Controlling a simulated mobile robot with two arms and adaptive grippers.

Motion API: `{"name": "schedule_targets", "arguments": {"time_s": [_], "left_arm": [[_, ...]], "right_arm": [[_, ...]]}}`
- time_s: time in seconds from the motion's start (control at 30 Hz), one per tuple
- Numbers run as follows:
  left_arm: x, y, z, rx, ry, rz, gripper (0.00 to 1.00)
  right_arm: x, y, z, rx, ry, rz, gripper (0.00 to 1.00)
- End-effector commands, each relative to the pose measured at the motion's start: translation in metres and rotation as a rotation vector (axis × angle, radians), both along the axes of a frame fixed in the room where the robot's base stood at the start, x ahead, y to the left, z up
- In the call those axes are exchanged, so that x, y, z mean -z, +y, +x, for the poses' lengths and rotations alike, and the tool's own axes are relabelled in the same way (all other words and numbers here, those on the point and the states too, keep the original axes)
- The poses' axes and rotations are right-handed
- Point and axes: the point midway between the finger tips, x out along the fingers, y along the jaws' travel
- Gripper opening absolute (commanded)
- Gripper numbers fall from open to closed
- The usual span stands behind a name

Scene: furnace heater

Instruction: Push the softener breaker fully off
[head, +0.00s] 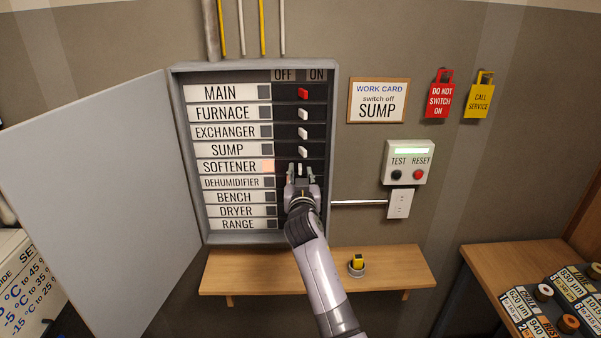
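The open grey breaker panel (184,140) hangs on the wall, with OFF marked left and ON right. The SOFTENER row's label (229,166) is in its middle, and the small square beside it (267,166) glows orange, unlike the dark squares in other rows. My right gripper (301,171) is in front of the softener row, its two fingers apart. A small pale piece, seemingly the softener breaker (299,168), shows between the fingertips; its exact position and any contact are hard to tell. The lower rows' breakers are hidden behind my gripper and arm. My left gripper is out of view.
The panel door (95,190) stands open at left. A work card (378,101) reads "switch off SUMP". A wooden shelf (228,273) is below.

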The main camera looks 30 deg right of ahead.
Motion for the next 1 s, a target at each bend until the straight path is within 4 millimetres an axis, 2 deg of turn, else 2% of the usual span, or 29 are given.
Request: {"name": "schedule_targets", "arguments": {"time_s": [0.13, 0.57, 0.87, 1.0], "left_arm": [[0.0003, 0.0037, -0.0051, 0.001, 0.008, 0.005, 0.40], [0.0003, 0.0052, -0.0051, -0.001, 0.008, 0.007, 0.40], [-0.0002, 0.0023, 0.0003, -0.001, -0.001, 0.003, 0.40], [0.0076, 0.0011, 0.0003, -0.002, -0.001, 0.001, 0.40]], "right_arm": [[0.0001, 0.0001, 0.0000, 0.000, 0.000, 0.000, 0.28], [0.0000, -0.0001, 0.0001, 0.000, 0.000, 0.000, 0.00], [-0.0003, 0.0001, 0.0001, 0.000, -0.001, -0.001, 0.00], [0.0020, 0.0008, 0.0011, 0.010, -0.003, -0.001, 0.00]]}}
